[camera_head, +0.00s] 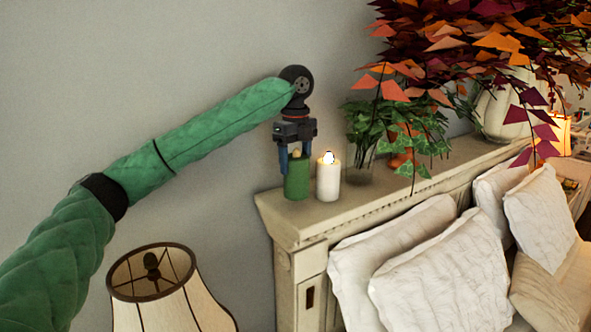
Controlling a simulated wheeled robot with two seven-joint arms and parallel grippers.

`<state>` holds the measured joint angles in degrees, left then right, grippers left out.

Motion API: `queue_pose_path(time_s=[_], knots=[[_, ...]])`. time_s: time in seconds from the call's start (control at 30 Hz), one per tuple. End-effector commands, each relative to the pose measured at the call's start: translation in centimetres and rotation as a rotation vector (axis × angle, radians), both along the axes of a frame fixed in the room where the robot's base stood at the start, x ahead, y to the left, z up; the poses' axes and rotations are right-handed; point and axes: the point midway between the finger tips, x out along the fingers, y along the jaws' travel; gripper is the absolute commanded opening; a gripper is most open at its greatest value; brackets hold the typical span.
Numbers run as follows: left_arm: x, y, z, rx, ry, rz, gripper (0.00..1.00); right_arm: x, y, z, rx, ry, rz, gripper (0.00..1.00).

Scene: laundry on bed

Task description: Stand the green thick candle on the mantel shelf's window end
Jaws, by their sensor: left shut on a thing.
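The green thick candle (297,185) is upright at the near left end of the mantel shelf (290,220). Its base appears to be at the shelf's top surface; I cannot tell for sure whether it touches. My left gripper (296,165) points down from above and is shut on the green candle, with its blue fingers at the candle's upper part. The candle's top is partly hidden between the fingers. My right gripper does not show. No window shows in this view.
A lit white candle (328,180) stands close to the right of the green one. Beyond it are a glass vase of green leaves (362,160) and a large autumn-leaf arrangement (480,50). Pillows (440,285) lean below the shelf. A lampshade (160,290) stands at lower left.

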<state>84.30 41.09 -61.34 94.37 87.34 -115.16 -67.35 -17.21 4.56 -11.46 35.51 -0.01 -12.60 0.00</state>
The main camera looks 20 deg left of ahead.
Motion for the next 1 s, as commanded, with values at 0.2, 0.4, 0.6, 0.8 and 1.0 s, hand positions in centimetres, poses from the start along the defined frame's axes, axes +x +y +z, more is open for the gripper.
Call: queue_pose_path(time_s=[0.2, 0.4, 0.6, 0.8, 1.0], knots=[[-0.1, -0.1, -1.4, -0.001, 0.002, -0.001, 0.34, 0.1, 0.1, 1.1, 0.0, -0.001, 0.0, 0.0], [0.0, 0.0, -2.9, 0.0, 0.001, 0.001, 0.34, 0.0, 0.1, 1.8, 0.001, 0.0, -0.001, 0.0], [0.0, 0.0, -3.4, 0.0, 0.0, 0.001, 0.34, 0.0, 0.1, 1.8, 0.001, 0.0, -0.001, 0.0], [0.0, 0.0, -3.4, 0.0, 0.0, 0.0, 0.34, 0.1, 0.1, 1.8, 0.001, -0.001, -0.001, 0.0], [0.0, 0.0, -3.7, 0.0, 0.0, 0.0, 0.76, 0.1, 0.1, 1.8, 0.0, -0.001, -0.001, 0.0]])
